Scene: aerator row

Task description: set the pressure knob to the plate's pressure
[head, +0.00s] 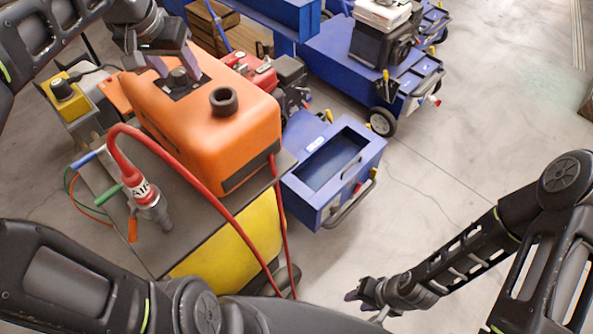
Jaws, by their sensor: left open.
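The orange machine (209,125) stands on a grey-topped cart at the upper left. A small dark knob (180,79) sits on a black plate (187,90) on its top. My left gripper (176,65) is open, pointing down, with one finger on each side of this knob. I cannot tell whether the fingers touch it. No pressure marking or pointer is readable. Another black knob (61,88) sits on a yellow box at the far left. My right gripper (365,305) is low in the middle, empty, its fingers apart, away from the machine.
A black cap (223,101) stands up on the orange machine near the knob. A red hose (190,187) arches over the cart to a metal fitting (153,207). A blue open-topped bin (333,170) and blue wheeled machines stand to the right. The floor at right is clear.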

